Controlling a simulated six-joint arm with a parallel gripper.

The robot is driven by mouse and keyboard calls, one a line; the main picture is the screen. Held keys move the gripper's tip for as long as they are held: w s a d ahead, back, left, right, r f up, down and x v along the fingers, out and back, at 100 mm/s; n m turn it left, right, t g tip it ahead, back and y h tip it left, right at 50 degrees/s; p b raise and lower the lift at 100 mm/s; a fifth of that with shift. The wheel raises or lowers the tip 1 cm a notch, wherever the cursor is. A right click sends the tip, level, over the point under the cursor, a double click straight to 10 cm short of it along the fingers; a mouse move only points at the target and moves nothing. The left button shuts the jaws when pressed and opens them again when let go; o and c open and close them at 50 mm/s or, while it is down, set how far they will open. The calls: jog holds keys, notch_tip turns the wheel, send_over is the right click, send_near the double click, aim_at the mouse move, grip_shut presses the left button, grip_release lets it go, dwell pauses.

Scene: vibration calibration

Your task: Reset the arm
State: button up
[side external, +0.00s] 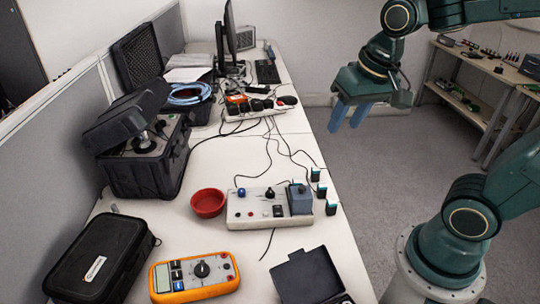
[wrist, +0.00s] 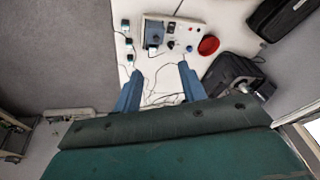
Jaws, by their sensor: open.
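My gripper (side external: 349,116) is raised at the upper right of the side external view, over the floor just beyond the bench's right edge. Its two blue fingers are apart with nothing between them. In the wrist view my gripper (wrist: 160,74) also shows open and empty, with the bench behind its fingers. My arm is folded up from its base at the lower right.
The white bench (side external: 236,163) carries a control box (side external: 262,214), red bowl (side external: 208,203), yellow multimeter (side external: 195,275), black case (side external: 100,260), open equipment case (side external: 146,155), power strip (side external: 258,108) and monitor (side external: 228,45). Shelves (side external: 470,90) stand at right. Floor between is clear.

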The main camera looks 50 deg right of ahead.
jog(key=s+a+r+n+t, duration=0.1)
jog(key=s+n+t, duration=0.1)
jog(key=s+n, duration=0.2)
jog(key=s, duration=0.3)
jog(key=shift+s+r+n, duration=0.25)
jog(key=shift+r+n, duration=0.05)
jog(key=shift+r, duration=0.1)
jog(key=shift+o, duration=0.5)
jog(key=shift+a, duration=0.1)
